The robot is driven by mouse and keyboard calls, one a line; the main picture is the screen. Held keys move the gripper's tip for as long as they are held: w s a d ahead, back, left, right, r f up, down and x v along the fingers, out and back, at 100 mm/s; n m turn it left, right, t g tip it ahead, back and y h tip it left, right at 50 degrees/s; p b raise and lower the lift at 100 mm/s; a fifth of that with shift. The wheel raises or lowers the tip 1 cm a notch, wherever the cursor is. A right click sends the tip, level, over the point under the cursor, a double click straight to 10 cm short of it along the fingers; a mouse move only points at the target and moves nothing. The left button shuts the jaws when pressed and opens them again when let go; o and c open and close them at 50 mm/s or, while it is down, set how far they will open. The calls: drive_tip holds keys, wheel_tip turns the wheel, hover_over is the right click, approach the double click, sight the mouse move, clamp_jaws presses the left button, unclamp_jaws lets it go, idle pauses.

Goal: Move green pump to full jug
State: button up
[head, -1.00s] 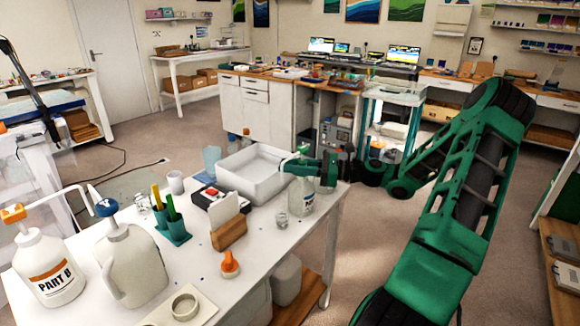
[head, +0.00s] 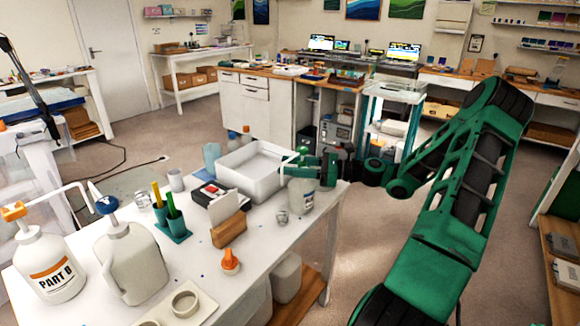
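A white jug with a dark-marked label (head: 301,196) stands at the far right corner of the white table. My gripper (head: 296,172) is at the top of this jug, reaching in from the right. A pale spout shows just above the gripper; the green pump itself is hard to tell from my green gripper. I cannot see whether the fingers are closed on it. A white PART B jug (head: 50,267) with an orange pump (head: 14,211) stands at the left. A white handled jug (head: 132,265) with a blue pump (head: 107,204) stands beside it. Liquid levels are not visible.
The white table (head: 262,245) also holds a white tray (head: 232,187), a green pen holder (head: 175,230), a wooden card stand (head: 229,230), an orange cone-like piece (head: 230,262) and a small clear cup (head: 282,216). Open floor (head: 365,270) lies right of the table.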

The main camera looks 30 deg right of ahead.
drive_tip(key=shift+d, duration=0.1)
drive_tip(key=v, duration=1)
drive_tip(key=shift+s+d+r, duration=0.1)
drive_tip(key=shift+r, duration=1.1)
drive_tip(key=shift+s+d+r, duration=0.1)
drive_tip(key=shift+r, duration=1.15)
